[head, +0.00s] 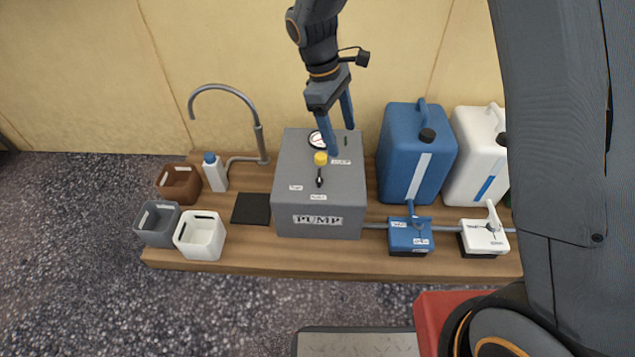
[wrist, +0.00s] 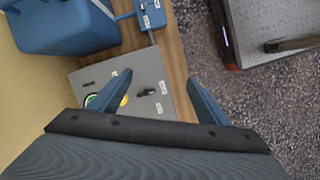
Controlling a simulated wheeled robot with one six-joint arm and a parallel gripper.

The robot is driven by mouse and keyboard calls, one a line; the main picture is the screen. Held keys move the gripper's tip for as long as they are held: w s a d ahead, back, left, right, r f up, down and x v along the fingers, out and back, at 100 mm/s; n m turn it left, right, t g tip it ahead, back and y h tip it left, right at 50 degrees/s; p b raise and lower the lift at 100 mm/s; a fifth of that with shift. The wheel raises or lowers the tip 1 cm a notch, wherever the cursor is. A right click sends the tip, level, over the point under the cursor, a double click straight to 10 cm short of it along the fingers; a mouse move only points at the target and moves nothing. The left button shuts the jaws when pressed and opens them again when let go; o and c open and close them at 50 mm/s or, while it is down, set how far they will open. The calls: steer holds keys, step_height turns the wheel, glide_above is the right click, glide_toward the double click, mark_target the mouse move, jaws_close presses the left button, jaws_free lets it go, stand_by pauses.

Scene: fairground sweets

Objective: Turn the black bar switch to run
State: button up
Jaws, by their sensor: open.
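The grey pump box (head: 288,163) stands on the wooden board. The black bar switch (head: 319,180) is on its top, in front of a yellow knob (head: 320,158). The bar points roughly front to back in the head view. Small white labels lie to its left and front, too small to read. My gripper (head: 341,141) is open and empty, above the back of the box, behind the switch. In the wrist view the switch (wrist: 146,92) shows between the spread fingers (wrist: 160,77), and one finger partly covers the yellow knob (wrist: 124,101).
A round gauge (head: 317,139) sits at the box's back. Blue (head: 401,155) and white (head: 467,150) jugs stand right, with blue (head: 400,238) and white (head: 484,241) valve blocks in front. A tap (head: 259,145), bottle (head: 215,175) and small bins (head: 201,241) are left.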

mark_target(319, 175)
steer(key=w+a+f+n+h+b, duration=0.15)
steer(key=w+a+f+b, duration=0.25)
steer(key=f, duration=0.4)
steer(key=w+a+f+n+b, duration=0.3)
steer(key=a+f+b, duration=0.2)
steer(key=f, duration=0.2)
steer(key=shift+t, duration=0.3)
steer(key=b+x, duration=0.2)
steer(key=x, duration=0.5)
steer(key=shift+d+f+b, duration=0.25)
steer(key=shift+d+b, duration=0.05)
steer(key=shift+d, duration=0.05)
steer(key=c, duration=1.1)
steer(key=shift+o, duration=0.2)
